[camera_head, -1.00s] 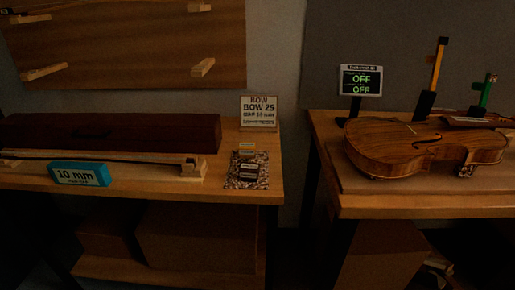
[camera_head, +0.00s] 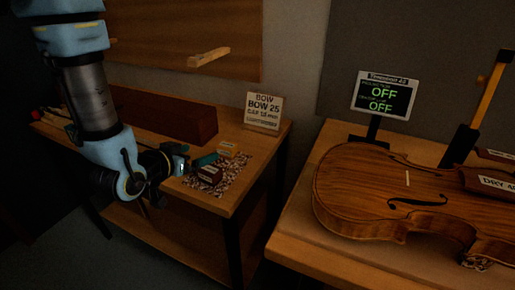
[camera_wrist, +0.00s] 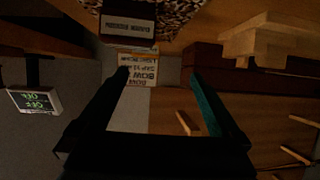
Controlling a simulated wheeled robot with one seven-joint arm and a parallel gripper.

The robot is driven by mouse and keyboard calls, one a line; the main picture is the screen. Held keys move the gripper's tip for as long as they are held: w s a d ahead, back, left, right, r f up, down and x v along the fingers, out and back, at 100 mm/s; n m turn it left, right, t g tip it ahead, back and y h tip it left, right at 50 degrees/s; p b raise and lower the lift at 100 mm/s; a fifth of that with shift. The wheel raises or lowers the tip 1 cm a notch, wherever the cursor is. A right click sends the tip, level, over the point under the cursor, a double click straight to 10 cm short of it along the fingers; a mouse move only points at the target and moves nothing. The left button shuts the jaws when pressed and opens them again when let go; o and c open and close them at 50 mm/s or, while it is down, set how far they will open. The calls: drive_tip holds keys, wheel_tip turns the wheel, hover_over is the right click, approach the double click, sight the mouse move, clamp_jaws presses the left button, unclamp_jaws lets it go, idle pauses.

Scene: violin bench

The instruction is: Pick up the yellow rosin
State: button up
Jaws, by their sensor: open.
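The yellow rosin (camera_head: 228,149) is a small pale yellow box on the patterned cloth (camera_head: 236,173), near the left bench's right end. A dark red-brown box (camera_head: 210,174) lies just in front of it. In the wrist view the yellow rosin (camera_wrist: 138,51) shows as a narrow strip beyond the dark labelled box (camera_wrist: 128,28). My gripper (camera_head: 200,163) is beside the cloth, left of the boxes. In the wrist view my gripper (camera_wrist: 160,75) is open, with nothing held between its fingers. The dark box partly hides the rosin there.
A long dark red-brown block (camera_head: 165,120) lies behind my gripper. The bow sign (camera_head: 263,112) stands at the bench's back right. A violin (camera_head: 390,195) lies on the right bench (camera_head: 300,245), with a display (camera_head: 384,96) behind. A gap separates the benches.

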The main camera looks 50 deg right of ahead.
sight(227, 145)
drive_tip(key=s+d, duration=0.2)
drive_tip(key=shift+s+d+h, duration=0.1)
drive_tip(key=shift+d+h, duration=0.2)
drive_tip(key=p+x, duration=0.1)
drive_tip(key=x, duration=0.2)
drive_tip(key=shift+d+f, duration=0.15)
drive_tip(key=shift+d, duration=0.2)
drive_tip(key=shift+w+p+x, duration=0.15)
drive_tip(key=shift+p+x, duration=0.65)
drive_tip(key=shift+x, duration=0.8)
drive_tip(key=shift+w+p+x, duration=0.1)
drive_tip(key=shift+p+x, duration=0.65)
drive_tip(key=shift+x, duration=0.8)
drive_tip(key=shift+a+f, duration=0.1)
drive_tip(key=c, duration=1.5)
